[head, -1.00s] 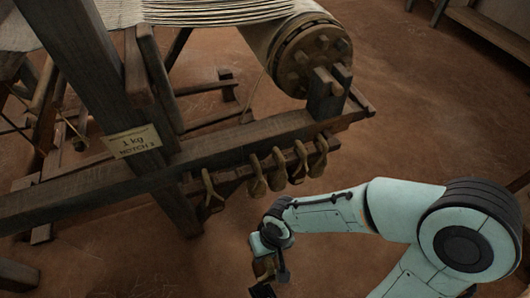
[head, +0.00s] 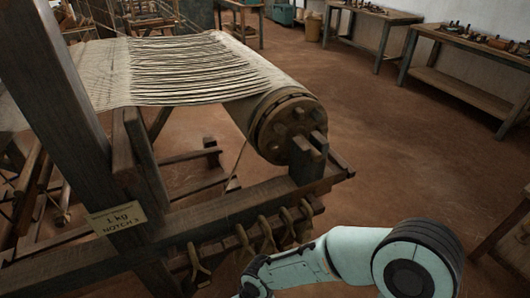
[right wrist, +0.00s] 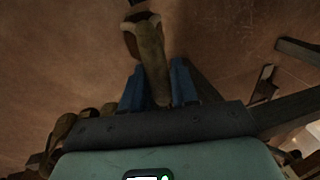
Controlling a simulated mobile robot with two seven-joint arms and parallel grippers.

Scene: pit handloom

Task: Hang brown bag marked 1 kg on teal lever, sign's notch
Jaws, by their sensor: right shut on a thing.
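In the right wrist view, my right gripper (right wrist: 157,88) has its two blue fingers shut on a brown bag (right wrist: 149,45), which extends beyond the fingertips. No weight mark is readable on it. In the head view, my right arm's wrist shows at the bottom edge and the fingers are cut off. A tan sign (head: 118,219) on the loom's post reads "1 kg" and "NOTCH" with a digit I cannot read surely. I cannot make out a teal lever in either view. My left gripper is not in view.
The loom's cloth roller (head: 285,125) stands above the rail's far end. Benches (head: 465,60) line the back wall; the floor between is clear.

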